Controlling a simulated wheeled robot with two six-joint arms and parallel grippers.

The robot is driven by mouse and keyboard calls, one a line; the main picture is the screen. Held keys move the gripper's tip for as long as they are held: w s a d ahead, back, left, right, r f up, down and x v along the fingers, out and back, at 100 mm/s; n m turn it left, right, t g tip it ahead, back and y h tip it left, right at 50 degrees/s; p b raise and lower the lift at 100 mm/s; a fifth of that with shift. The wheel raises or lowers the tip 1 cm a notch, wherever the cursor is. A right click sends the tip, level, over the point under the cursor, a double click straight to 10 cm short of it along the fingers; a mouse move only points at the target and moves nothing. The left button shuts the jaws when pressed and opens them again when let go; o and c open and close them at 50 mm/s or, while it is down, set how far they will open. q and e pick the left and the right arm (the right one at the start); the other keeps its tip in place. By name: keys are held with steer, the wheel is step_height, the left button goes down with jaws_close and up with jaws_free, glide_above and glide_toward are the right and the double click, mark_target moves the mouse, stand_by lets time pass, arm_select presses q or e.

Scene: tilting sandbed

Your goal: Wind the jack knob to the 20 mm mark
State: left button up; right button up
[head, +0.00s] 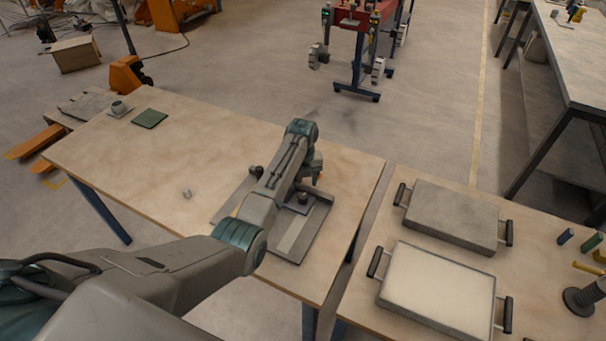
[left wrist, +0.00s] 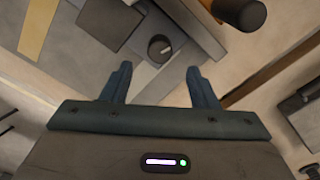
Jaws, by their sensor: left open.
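In the left wrist view a small round dark knob (left wrist: 160,48) with a pale line on its top sits on a light plate, beyond and between my fingertips. A larger dark cylinder (left wrist: 240,13) with a brown side stands to its upper right. I cannot tell for certain which of them is the jack knob. My left gripper (left wrist: 160,72) is open and empty, with its fingers apart and not touching the knob. In the head view my left gripper (head: 312,172) hangs over the metal fixture (head: 297,239), above a dark knob (head: 303,198). No 20 mm mark is legible. My right gripper is not in view.
The fixture lies on a wooden table (head: 215,135), with a green pad (head: 150,118) at its far left. A second table at right holds a grey tray (head: 452,212), a pale sand-filled tray (head: 437,290) and a dark coiled post (head: 585,296). A gap separates the tables.

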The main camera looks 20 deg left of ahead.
mark_target(303, 195)
arm_select(q)
steer(key=shift+r+b, duration=0.4)
steer(key=shift+r, duration=1.75)
